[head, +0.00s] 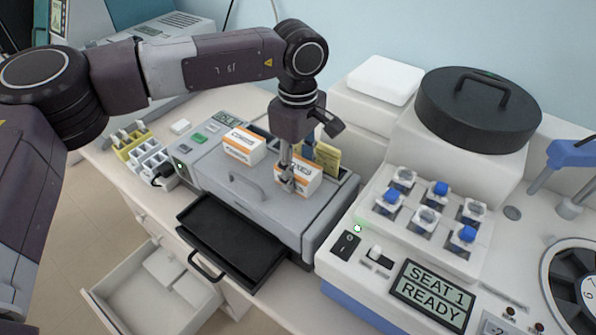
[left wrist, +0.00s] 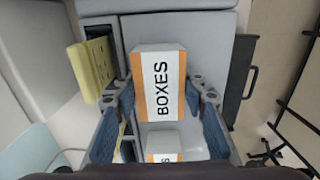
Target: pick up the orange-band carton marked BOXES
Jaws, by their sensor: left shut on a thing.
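The white carton with orange bands marked BOXES (left wrist: 158,88) is between the two fingers of my left gripper (left wrist: 163,98) in the left wrist view. The fingers are shut on its sides. In the head view the held carton (head: 305,178) is at the right part of the grey machine top, partly hidden by my left gripper (head: 288,182). I cannot tell whether it touches the top. A second orange-band carton (head: 243,146) stands to its left on the same machine. It also shows, cut off, low in the left wrist view (left wrist: 162,142). My right gripper is not in view.
The grey machine (head: 215,165) has an open black tray (head: 235,240) in front. A yellow holder (head: 327,158) stands close behind the held carton. A white device with blue-capped items (head: 425,215) is on the right. An open drawer (head: 150,285) is below left.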

